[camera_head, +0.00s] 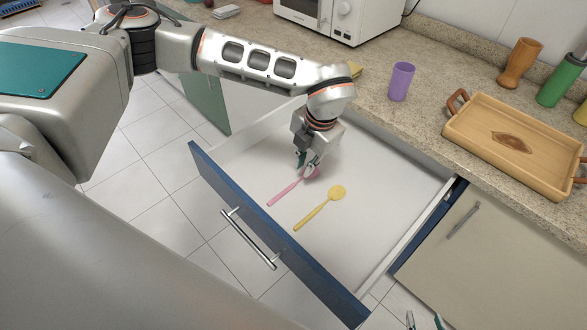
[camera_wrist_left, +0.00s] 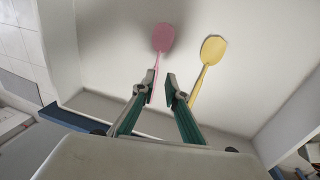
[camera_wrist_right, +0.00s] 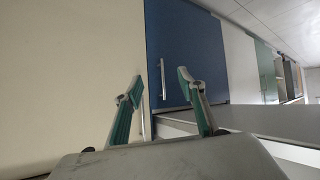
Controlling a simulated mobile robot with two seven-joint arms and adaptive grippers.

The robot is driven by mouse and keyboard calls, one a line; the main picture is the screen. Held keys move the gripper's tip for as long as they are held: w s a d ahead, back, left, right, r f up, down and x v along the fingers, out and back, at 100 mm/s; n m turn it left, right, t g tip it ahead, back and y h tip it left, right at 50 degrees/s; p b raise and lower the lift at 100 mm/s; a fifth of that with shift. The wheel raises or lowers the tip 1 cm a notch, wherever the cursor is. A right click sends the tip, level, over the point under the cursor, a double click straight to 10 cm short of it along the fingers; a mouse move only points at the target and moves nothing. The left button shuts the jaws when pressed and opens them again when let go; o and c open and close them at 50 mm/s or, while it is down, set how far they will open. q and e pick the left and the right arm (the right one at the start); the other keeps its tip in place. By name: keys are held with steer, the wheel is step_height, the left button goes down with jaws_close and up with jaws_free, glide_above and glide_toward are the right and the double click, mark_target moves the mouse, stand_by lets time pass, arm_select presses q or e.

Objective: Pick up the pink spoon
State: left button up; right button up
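The pink spoon (camera_head: 284,193) lies in the open white drawer, its bowl toward the back. The left wrist view shows its round bowl (camera_wrist_left: 163,37) beyond my fingertips; the handle runs down near the left fingertip and is partly hidden. My left gripper (camera_head: 304,164) is over the spoon near its bowl. In the left wrist view my left gripper (camera_wrist_left: 160,84) is open, with a gap between its fingers. I cannot tell whether a finger touches the handle. My right gripper (camera_head: 425,322) is low at the bottom edge, outside the drawer. It is open and empty in the right wrist view (camera_wrist_right: 160,82).
A yellow spoon (camera_head: 314,214) lies right of the pink one. The drawer's blue front (camera_head: 212,178) and side walls surround them. The counter holds a purple cup (camera_head: 401,82), a wooden tray (camera_head: 475,136) and a microwave (camera_head: 350,18). The drawer's right part is bare.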

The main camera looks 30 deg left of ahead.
mark_target(299, 180)
arm_select(q)
steer(key=shift+w+a+f, duration=0.15)
steer(key=shift+f, duration=0.45)
steer(key=shift+w+a+f, duration=0.1)
steer(key=shift+f, duration=0.45)
steer(key=f, duration=0.1)
steer(key=a+f, duration=0.1)
steer(key=f, duration=0.3)
steer(key=shift+w+a, duration=0.15)
steer(key=shift+w, duration=0.15)
jaws_close()
steer(key=shift+r, duration=0.1)
